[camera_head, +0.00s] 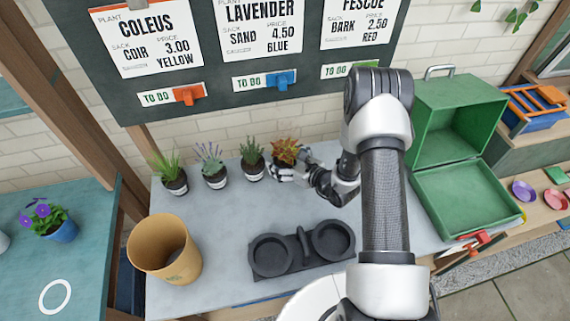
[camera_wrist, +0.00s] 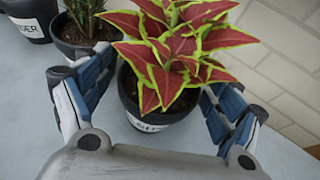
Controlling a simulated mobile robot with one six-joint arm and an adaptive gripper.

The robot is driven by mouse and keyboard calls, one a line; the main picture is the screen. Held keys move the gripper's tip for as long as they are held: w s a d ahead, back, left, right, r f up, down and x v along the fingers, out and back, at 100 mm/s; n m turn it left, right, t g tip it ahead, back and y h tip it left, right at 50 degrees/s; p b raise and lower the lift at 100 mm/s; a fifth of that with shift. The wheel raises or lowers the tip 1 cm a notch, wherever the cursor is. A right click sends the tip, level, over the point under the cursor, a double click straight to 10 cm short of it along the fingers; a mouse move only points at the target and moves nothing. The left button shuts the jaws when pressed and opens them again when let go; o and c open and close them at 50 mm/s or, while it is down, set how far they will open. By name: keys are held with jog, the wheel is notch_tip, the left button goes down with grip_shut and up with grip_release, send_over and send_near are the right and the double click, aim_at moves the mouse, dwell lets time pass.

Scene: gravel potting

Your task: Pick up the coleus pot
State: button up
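The coleus (camera_head: 286,150) has red leaves with yellow-green edges and stands in a dark pot at the right end of a row of plants. In the wrist view its black pot (camera_wrist: 150,118) is upright, with a white label partly hidden by leaves. My gripper (camera_wrist: 162,85) is open, with one blue-padded finger on each side of the pot. A small gap shows at the left finger; contact on the right is hard to tell.
A rosemary-like pot (camera_head: 253,172) stands close left, near my left finger, with a lavender pot (camera_head: 215,178) and a grass pot (camera_head: 174,183) farther left. A tan bin (camera_head: 148,245), a black two-well holder (camera_head: 272,272) and an open green box (camera_head: 465,200) stand around the grey table.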

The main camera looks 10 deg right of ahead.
jog(key=c, duration=1.2)
jog(key=shift+o, duration=0.2)
jog(key=shift+r, duration=0.1)
